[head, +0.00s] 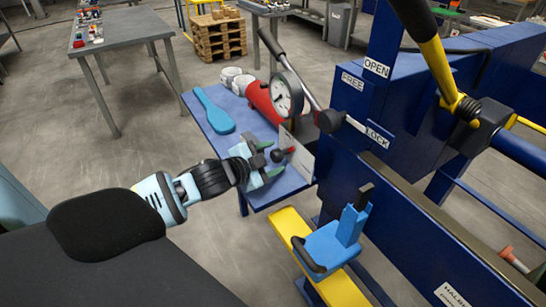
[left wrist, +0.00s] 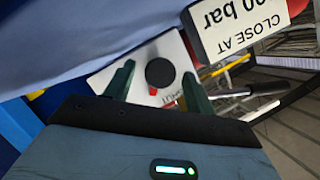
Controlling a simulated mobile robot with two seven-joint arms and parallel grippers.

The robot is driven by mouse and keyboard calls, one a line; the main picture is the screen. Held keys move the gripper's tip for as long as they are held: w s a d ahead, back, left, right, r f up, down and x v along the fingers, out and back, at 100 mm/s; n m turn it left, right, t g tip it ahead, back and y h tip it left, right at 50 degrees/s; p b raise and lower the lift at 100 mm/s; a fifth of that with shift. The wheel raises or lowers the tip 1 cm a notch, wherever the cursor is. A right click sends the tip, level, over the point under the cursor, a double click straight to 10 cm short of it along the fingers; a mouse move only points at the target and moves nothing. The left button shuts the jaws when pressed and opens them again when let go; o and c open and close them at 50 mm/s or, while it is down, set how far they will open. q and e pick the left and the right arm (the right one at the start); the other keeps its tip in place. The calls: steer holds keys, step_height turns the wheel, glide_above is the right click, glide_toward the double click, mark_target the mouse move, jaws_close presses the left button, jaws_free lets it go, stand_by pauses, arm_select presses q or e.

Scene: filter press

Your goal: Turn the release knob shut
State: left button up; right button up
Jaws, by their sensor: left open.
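The release knob is a small dark round knob (left wrist: 160,73) with a red mark beside it, in front of a white plate (left wrist: 105,80) with partly hidden lettering. In the head view the knob (head: 277,156) sits at the near side of the pump, by the upright white plate (head: 302,157). My left gripper (head: 275,159) has its two green fingers apart, one on each side of the knob. In the left wrist view the knob shows between the open fingers (left wrist: 160,88); I cannot tell whether either touches it. My right gripper is not in view.
The red pump (head: 260,100) with a round gauge (head: 287,95) stands on a blue shelf (head: 200,110) beside a blue spoon-shaped tool (head: 216,110). A long lever (head: 295,70) slants above. The blue press frame (head: 380,210) closes off the right. A "CLOSE AT" sign (left wrist: 243,30) hangs near the gripper.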

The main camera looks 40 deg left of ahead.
arm_select(q)
steer(key=shift+w+d+f, duration=0.1)
steer(key=shift+w, duration=0.3)
